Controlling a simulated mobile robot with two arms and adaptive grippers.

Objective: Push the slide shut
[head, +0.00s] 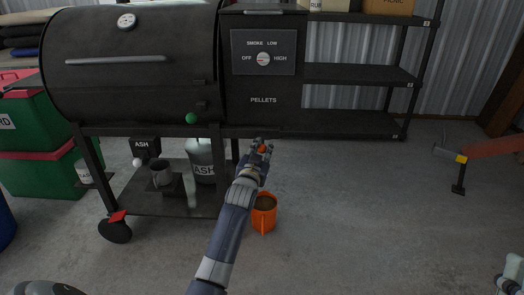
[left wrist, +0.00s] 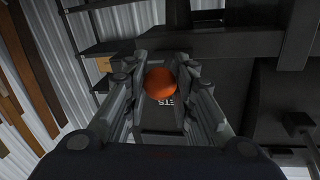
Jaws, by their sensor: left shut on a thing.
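The smoker's pellet hopper (head: 264,112) is a dark box at the right end of the black barrel, marked PELLETS. A round orange knob (head: 263,149) shows at my left gripper (head: 262,147), just below the hopper. The left wrist view shows the orange knob (left wrist: 160,84) between the two fingers of my left gripper (left wrist: 161,88), which is shut on it. The slide behind the knob is hidden by the fingers, so I cannot tell how far out it is.
An orange bucket (head: 264,216) of brown pellets stands on the floor below the hopper, beside my left forearm. A lower shelf (head: 150,205) holds an ash canister (head: 201,163) and a cup. Black shelving (head: 350,122) stands behind.

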